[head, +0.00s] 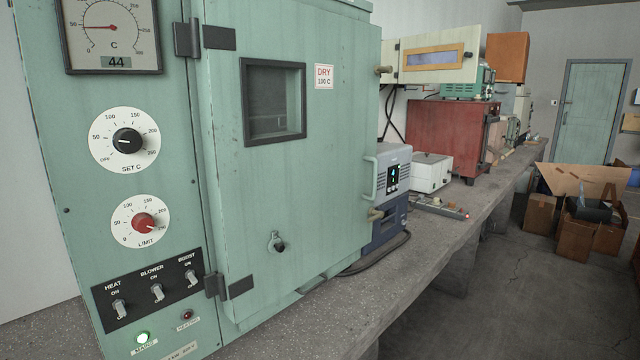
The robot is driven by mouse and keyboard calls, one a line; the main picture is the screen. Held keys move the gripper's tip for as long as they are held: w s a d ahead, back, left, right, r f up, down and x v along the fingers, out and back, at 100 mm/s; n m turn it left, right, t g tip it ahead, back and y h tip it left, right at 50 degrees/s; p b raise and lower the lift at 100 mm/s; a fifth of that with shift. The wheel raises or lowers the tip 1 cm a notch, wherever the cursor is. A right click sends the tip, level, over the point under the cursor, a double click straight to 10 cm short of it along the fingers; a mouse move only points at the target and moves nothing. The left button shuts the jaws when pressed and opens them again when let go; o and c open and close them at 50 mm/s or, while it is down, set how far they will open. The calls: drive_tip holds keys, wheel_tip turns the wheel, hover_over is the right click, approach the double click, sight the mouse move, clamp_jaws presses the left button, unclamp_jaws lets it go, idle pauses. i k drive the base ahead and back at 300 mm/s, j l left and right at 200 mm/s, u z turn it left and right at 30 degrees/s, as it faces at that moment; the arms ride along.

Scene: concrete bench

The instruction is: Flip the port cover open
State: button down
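A pale green oven stands on the bench close in front of me, and its door (300,185) is shut. Low on the door is a small round metal fitting, which looks like the port cover (275,240). It has a light metal tab at its upper left and a dark round spot at its lower right. It is too small to tell whether the dark spot is an open hole or a knob. My gripper is not in view.
The oven's control panel (125,205) with dials and switches is at the left. The concrete bench (440,232) runs back to the right, carrying a grey-blue unit (393,165), a white box (432,172) and a red cabinet (450,130). Cardboard boxes (540,215) stand on the floor.

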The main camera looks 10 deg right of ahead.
sight(275, 245)
drive_tip(key=i+j, duration=0.2)
drive_tip(key=j, duration=0.15)
drive_tip(key=i+j, duration=0.4)
drive_tip(key=j, duration=0.25)
drive_tip(key=i+z, duration=0.05)
